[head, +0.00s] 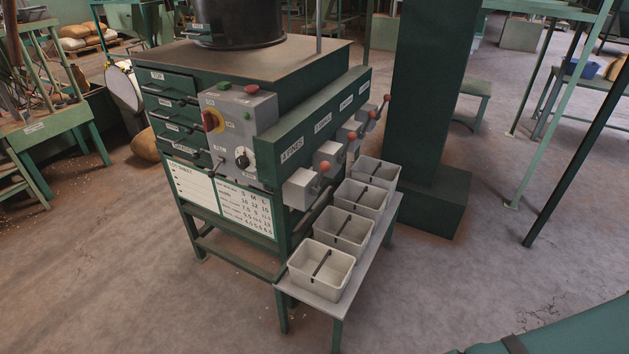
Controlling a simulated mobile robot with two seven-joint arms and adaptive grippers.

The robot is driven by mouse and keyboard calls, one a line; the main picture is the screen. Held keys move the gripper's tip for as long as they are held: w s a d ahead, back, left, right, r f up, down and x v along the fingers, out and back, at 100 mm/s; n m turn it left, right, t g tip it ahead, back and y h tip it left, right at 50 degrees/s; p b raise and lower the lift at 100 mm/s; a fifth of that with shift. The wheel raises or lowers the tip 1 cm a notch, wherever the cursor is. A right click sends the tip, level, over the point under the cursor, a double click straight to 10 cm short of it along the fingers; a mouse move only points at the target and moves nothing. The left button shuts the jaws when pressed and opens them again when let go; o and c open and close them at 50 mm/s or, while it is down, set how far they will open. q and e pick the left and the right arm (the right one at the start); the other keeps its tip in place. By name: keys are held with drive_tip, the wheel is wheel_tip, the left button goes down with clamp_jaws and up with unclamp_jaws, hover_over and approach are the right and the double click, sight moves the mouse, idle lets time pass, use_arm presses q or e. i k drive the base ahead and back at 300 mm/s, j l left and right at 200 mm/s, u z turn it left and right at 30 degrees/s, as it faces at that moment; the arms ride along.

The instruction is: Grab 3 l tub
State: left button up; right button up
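Several pale grey rectangular tubs stand in a row on a low grey bench (290,292) in the head view. Each looks empty and has a dark bar across its top. The nearest tub (309,281) is at the bench's front end. Behind it come a second tub (338,244), a third tub (362,209) and the farthest tub (385,185). I cannot read any volume mark on them. The label above the front outlet reads "4 FINES" (292,151), and a label starting with "3" (322,124) is beside it. Neither gripper shows in this view.
A green sorting machine (250,160) with drawers, a control box (240,125) and red-knobbed levers stands left of the bench. Its grey outlets overhang the tubs' left side. A thick green column (430,90) stands behind right. The floor (450,280) right of the bench is clear.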

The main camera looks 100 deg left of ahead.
sight(383, 174)
drive_tip(key=u, duration=2.95)
drive_tip(key=i+l+z, duration=0.35)
drive_tip(key=i, duration=0.35)
drive_tip(key=i+z, duration=0.4)
drive_tip(key=i, duration=0.35)
drive_tip(key=i+u, duration=0.2)
drive_tip(key=i, duration=0.2)
drive_tip(key=i+l+u, duration=0.2)
drive_tip(key=i, duration=0.25)
drive_tip(key=i+l+u, duration=0.2)
drive_tip(key=i, duration=0.2)
drive_tip(key=i+l+u, duration=0.15)
drive_tip(key=i+u, duration=0.2)
drive_tip(key=i+l+u, duration=0.5)
drive_tip(key=u, duration=0.2)
